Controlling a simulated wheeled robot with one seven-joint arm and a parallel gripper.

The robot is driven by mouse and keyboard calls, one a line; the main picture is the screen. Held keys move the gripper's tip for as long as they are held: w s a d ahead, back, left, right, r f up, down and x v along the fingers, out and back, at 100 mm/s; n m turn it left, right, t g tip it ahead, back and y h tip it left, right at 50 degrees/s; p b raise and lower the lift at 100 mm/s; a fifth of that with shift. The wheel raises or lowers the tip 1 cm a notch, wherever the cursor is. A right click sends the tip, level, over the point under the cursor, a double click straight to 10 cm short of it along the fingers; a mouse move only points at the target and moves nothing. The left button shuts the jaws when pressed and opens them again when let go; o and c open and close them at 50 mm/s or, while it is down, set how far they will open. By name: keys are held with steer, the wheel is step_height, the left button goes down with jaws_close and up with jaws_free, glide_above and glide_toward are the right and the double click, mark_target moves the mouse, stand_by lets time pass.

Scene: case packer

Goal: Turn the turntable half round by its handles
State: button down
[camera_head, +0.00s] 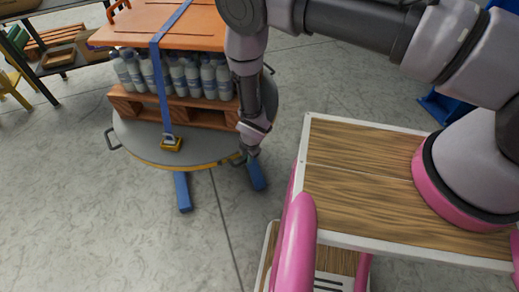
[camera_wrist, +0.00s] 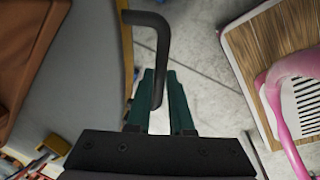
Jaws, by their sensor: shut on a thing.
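The round grey turntable (camera_head: 140,138) has a yellow rim and stands on blue legs in the head view. It carries a wooden pallet (camera_head: 212,117) of bottles under an orange board, with a blue strap over them. One black handle (camera_head: 112,140) sticks out at its left; another partly shows at the far right, behind my arm. My gripper (camera_head: 249,154) is at the near right edge of the turntable. In the wrist view its green fingers (camera_wrist: 162,85) are shut on a bent black handle (camera_wrist: 148,19), beside the turntable's edge (camera_wrist: 97,70).
Blue legs (camera_head: 182,190) reach out below the turntable. My own wood-topped base is close at the right. A shelf rack (camera_head: 45,65) with boxes stands at the back left. The floor left and in front of the turntable is clear. A strap buckle (camera_head: 171,144) hangs over the disc.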

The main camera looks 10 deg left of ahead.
mark_target(237, 165)
steer(key=shift+m, duration=0.7)
steer(key=s+a, duration=0.3)
steer(key=shift+s+a, duration=0.2)
steer(key=shift+a, duration=0.05)
steer(key=c, duration=0.8)
jaws_free()
steer(key=r, duration=0.3)
steer(key=s+d+r, duration=0.1)
steer(key=r, duration=0.6)
steer(key=shift+s+d+r, duration=0.25)
steer(key=shift+r, duration=0.1)
